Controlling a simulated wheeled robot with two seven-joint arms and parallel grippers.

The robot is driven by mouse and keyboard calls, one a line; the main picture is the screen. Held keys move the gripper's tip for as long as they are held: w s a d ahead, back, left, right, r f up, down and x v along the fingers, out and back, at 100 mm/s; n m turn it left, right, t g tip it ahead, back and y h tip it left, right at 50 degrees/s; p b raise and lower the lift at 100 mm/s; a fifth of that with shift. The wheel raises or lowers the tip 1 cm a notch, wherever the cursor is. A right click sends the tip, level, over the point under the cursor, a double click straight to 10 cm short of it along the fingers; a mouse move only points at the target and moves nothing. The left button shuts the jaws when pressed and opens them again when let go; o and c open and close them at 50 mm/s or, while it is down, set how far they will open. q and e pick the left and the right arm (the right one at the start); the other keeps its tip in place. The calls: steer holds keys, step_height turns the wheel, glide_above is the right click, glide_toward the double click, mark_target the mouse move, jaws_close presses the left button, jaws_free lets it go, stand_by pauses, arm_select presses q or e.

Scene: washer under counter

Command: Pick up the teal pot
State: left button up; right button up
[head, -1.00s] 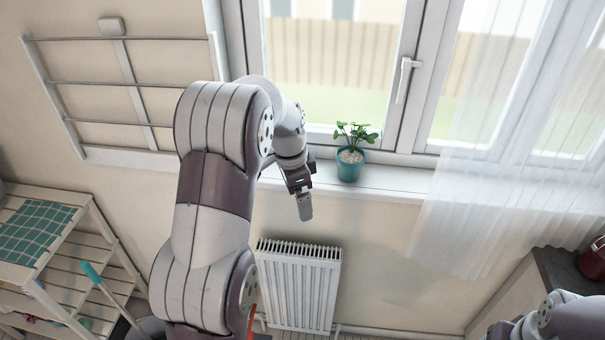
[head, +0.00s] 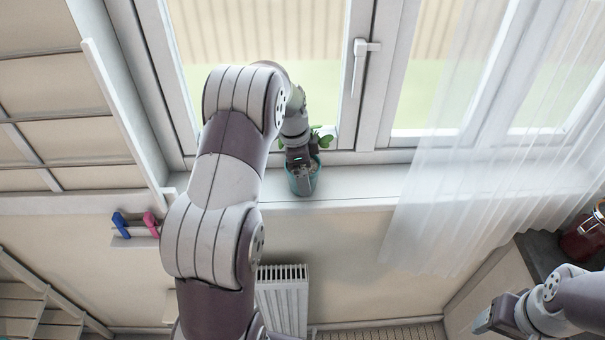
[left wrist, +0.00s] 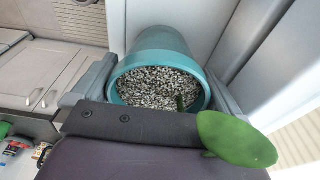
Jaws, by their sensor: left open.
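The teal pot (head: 305,187) stands upright on the white windowsill and holds a green plant, which my left arm partly covers in the head view. My left gripper (head: 302,168) is over the pot from above. In the left wrist view the teal pot (left wrist: 160,38), filled with speckled gravel, lies between the two open fingers of my left gripper (left wrist: 158,85), one on each side of its rim. Whether a finger touches the pot I cannot tell. A green leaf (left wrist: 236,139) hangs close to the wrist camera. My right gripper (head: 494,315) is far off at the lower right.
The windowsill (head: 360,185) is clear to the right of the pot. The window with its handle (head: 361,60) stands behind, and a sheer curtain (head: 455,190) hangs at the right. A radiator (head: 283,300) is below. A small shelf with blue and pink pegs (head: 135,228) is at left.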

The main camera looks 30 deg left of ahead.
arm_select(q)
steer(key=shift+w+d+f, duration=0.1)
steer(key=shift+d+f, duration=0.15)
steer(key=shift+f, duration=0.45)
steer(key=shift+c, duration=0.3)
steer(key=c, duration=0.9)
steer(key=shift+r, duration=0.1)
